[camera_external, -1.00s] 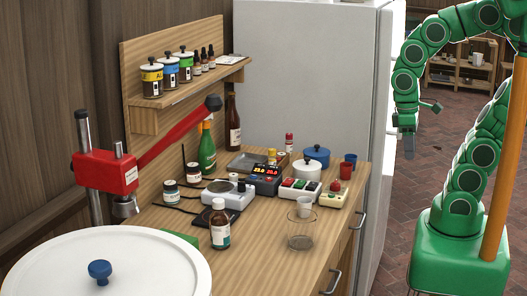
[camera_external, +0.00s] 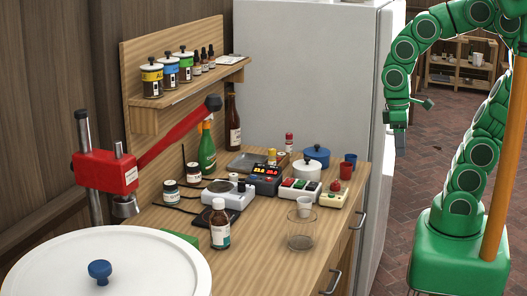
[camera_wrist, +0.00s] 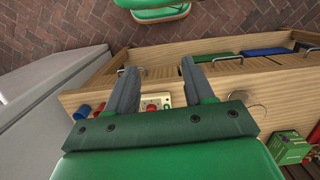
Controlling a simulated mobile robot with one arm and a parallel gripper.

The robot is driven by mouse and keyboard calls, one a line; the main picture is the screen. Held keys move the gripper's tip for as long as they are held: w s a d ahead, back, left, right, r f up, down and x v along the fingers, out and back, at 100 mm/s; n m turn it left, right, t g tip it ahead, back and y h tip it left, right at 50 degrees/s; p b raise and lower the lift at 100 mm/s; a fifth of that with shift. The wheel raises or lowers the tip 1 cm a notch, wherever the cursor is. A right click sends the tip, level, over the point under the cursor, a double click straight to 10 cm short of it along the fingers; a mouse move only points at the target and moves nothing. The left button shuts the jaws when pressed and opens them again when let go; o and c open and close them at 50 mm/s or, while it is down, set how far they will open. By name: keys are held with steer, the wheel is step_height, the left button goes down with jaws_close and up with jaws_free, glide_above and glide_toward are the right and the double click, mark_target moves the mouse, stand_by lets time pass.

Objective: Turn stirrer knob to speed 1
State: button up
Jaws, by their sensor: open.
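The stirrer (camera_external: 222,199) looks like a pale grey box with a round plate on top, in the middle of the bench in the external view. Its knob is too small to make out clearly, and its speed setting cannot be read. My gripper (camera_external: 397,127) hangs to the right of the bench, in front of the fridge in the picture, well apart from the stirrer. In the wrist view my gripper (camera_wrist: 162,84) has its two fingers spread with nothing between them. The stirrer is not visible in the wrist view.
A clear beaker (camera_external: 301,230), a brown bottle (camera_external: 220,228) and a cream box with a red button (camera_external: 333,195) stand near the stirrer. A digital-display unit (camera_external: 265,178) is behind it. The fridge (camera_external: 310,75) stands behind the bench. The bench's front right is mostly bare.

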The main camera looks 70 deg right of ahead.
steer(key=w+a+n, duration=0.2)
steer(key=w+n, duration=0.2)
steer(key=w, duration=1.9)
steer(key=n+t, duration=0.2)
steer(key=n, duration=0.2)
glide_toward(241, 187)
steer(key=shift+d+f, duration=0.15)
steer(key=shift+d, duration=0.25)
steer(key=shift+w+a+f+n, duration=0.1)
steer(key=shift+w+f+n, duration=0.1)
steer(key=shift+f+n, duration=0.1)
steer(key=shift+f, duration=3.8)
jaws_close()
